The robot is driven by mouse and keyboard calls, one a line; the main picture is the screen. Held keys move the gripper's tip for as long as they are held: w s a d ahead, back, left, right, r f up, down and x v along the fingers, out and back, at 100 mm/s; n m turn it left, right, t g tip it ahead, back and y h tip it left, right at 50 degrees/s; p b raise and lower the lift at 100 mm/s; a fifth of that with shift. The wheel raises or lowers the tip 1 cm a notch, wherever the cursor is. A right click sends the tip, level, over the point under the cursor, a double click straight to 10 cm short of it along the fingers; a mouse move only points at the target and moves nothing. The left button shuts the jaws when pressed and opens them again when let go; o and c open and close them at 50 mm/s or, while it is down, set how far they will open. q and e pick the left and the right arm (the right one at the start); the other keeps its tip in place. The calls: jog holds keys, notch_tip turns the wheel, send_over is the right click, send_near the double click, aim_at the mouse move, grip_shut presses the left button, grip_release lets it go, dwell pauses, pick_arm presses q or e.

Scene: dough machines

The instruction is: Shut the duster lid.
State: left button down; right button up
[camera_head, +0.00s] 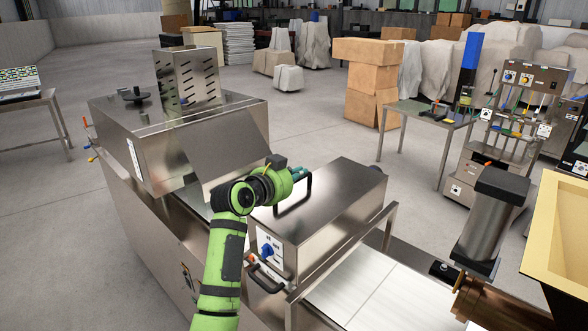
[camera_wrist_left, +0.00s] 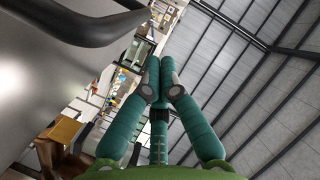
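The duster is a steel box (camera_head: 330,215) with a control panel and blue knob, standing over the belt in the head view. Its lid (camera_head: 345,190) looks flat on top, and I see no clear gap. A black bar handle (camera_head: 308,190) stands on the lid's left side. My left gripper (camera_head: 301,173) is at the handle's upper end. The left wrist view shows its teal fingers (camera_wrist_left: 157,72) drawn together with nothing between them. The dark handle (camera_wrist_left: 75,28) passes at the upper left there, beside the fingers and not between them. My right gripper is out of view.
A large steel machine (camera_head: 180,140) with a perforated chute stands left of the duster. A white belt (camera_head: 365,285) runs out at the lower right. A steel frame rail (camera_head: 340,255) edges the duster. Open floor (camera_head: 320,110) lies behind.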

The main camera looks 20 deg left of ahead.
pick_arm(q)
jog(key=shift+w+a+f, duration=0.2)
jog(key=shift+a+f, duration=0.45)
jog(key=shift+d+f, duration=0.1)
